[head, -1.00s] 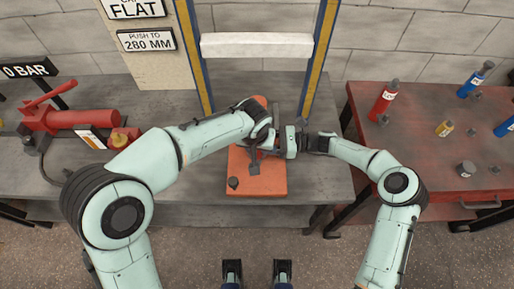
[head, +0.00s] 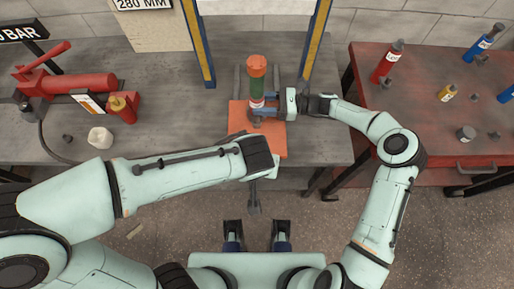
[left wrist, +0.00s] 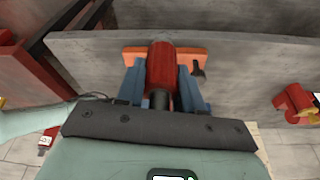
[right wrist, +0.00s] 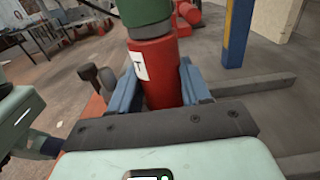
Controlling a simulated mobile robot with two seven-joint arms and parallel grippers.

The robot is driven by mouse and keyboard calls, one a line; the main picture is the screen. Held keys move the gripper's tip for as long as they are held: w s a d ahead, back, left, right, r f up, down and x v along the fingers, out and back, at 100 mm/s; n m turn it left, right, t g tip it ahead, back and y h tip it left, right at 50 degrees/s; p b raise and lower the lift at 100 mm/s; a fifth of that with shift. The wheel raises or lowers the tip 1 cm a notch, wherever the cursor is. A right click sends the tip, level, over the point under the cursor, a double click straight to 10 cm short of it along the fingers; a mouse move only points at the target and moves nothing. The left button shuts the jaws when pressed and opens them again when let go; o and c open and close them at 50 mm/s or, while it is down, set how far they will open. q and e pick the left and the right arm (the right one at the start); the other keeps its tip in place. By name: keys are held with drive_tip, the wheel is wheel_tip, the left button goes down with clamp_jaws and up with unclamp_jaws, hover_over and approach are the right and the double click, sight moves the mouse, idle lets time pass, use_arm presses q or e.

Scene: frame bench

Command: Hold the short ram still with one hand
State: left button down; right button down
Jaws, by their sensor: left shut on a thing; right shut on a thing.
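The short ram (head: 256,85) stands upright on the orange plate (head: 272,142). It has an orange-red top, a green body and a red lower part with a white label. My right gripper (head: 266,113) comes in from the right, shut on the red lower part; the right wrist view shows this red part (right wrist: 158,75) between blue fingers, green above it. My left gripper is in front of the ram, its fingers hidden in the head view. In the left wrist view it is shut on a red cylinder (left wrist: 161,70) with a dark neck, the orange plate behind.
A red hand pump (head: 78,85) with a raised lever stands at the left of the grey bench. Blue-and-yellow posts (head: 199,50) rise behind the plate. A red table (head: 425,110) with bottles is at the right. A pale block (head: 100,137) lies near the pump.

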drive_tip(key=shift+c, duration=2.2)
unclamp_jaws()
drive_tip(key=d, duration=1.2)
